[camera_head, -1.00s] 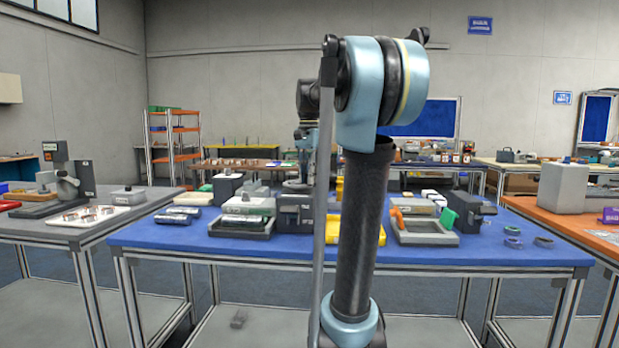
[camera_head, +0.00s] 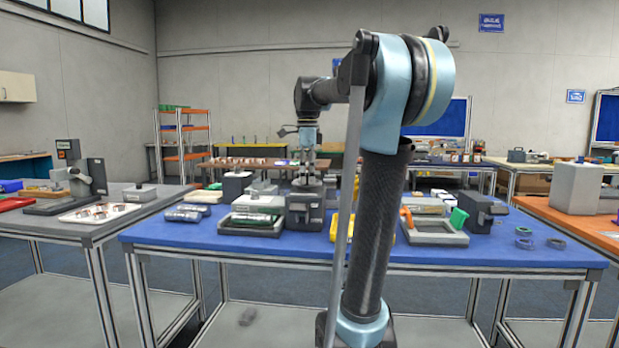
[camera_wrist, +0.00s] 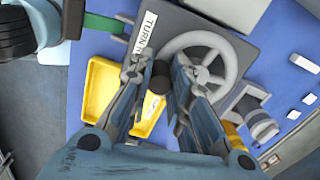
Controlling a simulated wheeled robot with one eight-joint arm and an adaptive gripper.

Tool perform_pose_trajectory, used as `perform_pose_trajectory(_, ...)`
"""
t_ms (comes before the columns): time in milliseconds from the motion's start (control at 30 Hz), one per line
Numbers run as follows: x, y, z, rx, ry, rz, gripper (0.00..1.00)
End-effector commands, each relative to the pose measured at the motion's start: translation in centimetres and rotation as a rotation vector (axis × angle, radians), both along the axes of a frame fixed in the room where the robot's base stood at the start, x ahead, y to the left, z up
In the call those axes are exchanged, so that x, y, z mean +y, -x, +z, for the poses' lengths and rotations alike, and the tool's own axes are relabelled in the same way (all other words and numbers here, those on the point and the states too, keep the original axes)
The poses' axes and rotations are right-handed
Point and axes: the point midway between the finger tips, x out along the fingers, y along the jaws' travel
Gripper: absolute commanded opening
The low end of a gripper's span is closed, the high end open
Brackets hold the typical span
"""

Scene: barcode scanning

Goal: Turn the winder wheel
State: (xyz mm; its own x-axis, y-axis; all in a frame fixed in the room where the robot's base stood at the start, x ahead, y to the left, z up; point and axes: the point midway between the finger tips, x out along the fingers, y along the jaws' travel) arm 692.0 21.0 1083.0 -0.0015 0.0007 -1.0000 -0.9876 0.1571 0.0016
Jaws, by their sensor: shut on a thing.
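The winder is a dark grey box (camera_head: 304,212) on the blue table. In the wrist view its top (camera_wrist: 185,25) carries a white label with "TURN" on it. The winder wheel (camera_wrist: 232,60) is a light grey spoked ring on that top, partly hidden by a finger. A dark round knob (camera_wrist: 160,76) shows at the wheel's left side. My gripper (camera_wrist: 158,72) has one finger on each side of the knob and is shut on it. In the head view my gripper (camera_head: 308,172) points down directly above the winder.
A yellow tray (camera_wrist: 98,90) lies beside the winder in the wrist view. In the head view a grey tray (camera_head: 437,239) stands to the right and another dark device (camera_head: 482,213) beyond it. Small rings (camera_head: 524,244) lie near the right end, where the table is mostly clear.

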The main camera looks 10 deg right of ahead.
Motion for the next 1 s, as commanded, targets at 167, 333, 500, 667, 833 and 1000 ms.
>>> perform_pose_trajectory(167,0.4,-0.32,0.07,-0.005,0.0,-0.085,0.0)
perform_pose_trajectory(333,0.58,-0.39,0.08,-0.005,0.0,-0.134,0.0)
perform_pose_trajectory(500,0.64,-0.43,0.08,-0.005,0.0,-0.154,0.0)
perform_pose_trajectory(667,0.64,-0.45,0.09,-0.006,0.001,-0.158,0.0)
perform_pose_trajectory(833,0.62,-0.45,0.09,-0.006,0.001,-0.157,0.0)
perform_pose_trajectory(1000,0.61,-0.39,0.08,-0.005,0.001,-0.157,0.39)
